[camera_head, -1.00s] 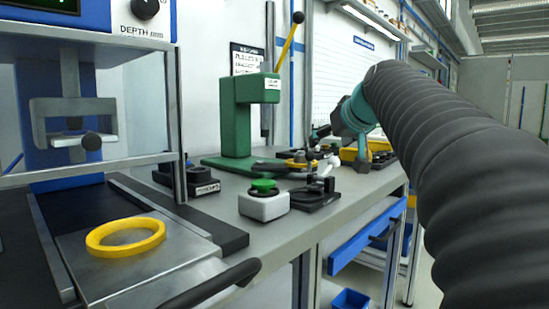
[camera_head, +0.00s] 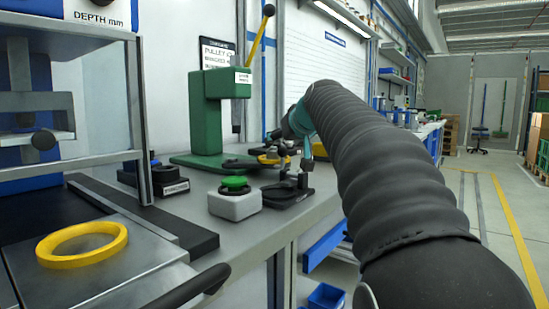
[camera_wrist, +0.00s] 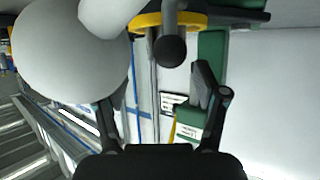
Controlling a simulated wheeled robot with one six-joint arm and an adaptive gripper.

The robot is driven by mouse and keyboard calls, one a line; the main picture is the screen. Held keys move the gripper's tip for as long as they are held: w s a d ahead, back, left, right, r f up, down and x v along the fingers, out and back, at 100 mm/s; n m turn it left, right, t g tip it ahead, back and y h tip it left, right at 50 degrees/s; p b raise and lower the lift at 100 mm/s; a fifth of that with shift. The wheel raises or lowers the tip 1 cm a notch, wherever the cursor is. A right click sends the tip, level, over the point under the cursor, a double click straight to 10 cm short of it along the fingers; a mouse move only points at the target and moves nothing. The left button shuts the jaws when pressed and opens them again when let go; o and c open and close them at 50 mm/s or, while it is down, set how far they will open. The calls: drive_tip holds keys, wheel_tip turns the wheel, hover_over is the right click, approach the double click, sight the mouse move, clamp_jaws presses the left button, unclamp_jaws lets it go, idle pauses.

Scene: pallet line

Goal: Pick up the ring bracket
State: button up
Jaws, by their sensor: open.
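My gripper (camera_wrist: 160,105) shows open in the wrist view, with nothing between its fingers. A yellow part (camera_wrist: 190,20) with a rounded edge shows at the top of the wrist view, beyond the fingers and partly behind a black ball knob (camera_wrist: 171,51). A yellow flat ring (camera_head: 82,244) lies on the metal plate at lower left in the head view, well apart from my arm. I cannot tell which yellow piece is the ring bracket.
The green press (camera_head: 208,115) stands on the bench (camera_head: 245,237). A grey box with a green button (camera_head: 234,199) and a black fixture (camera_head: 288,191) are in front of it. A large white rounded object (camera_wrist: 70,55) fills the wrist view's upper left. The right-hand floor is open.

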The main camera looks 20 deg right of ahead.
sight(275, 147)
drive_tip(key=x, duration=0.4)
drive_tip(key=shift+w+a+f, duration=0.15)
drive_tip(key=shift+w+f, duration=0.05)
drive_tip(key=shift+f, duration=0.05)
drive_tip(key=c, duration=1.3)
drive_tip(key=shift+s+a+r, duration=0.15)
drive_tip(key=shift+a+r, duration=0.05)
drive_tip(key=shift+r, duration=0.1)
drive_tip(key=s+a+r, duration=0.2)
drive_tip(key=a, duration=0.1)
drive_tip(key=s+a+r+p, duration=0.1)
drive_tip(key=s+a+r, duration=0.2)
drive_tip(key=a, duration=0.1)
drive_tip(key=s+a+r+p, duration=0.1)
drive_tip(key=s+a+r, duration=0.1)
drive_tip(key=a, duration=0.2)
drive_tip(key=shift+s+r, duration=0.15)
drive_tip(key=shift+r, duration=0.1)
clamp_jaws()
wheel_tip(275, 147, up, 7)
drive_tip(key=p, duration=0.7)
drive_tip(key=shift+a, duration=0.15)
drive_tip(key=shift+s, duration=0.15)
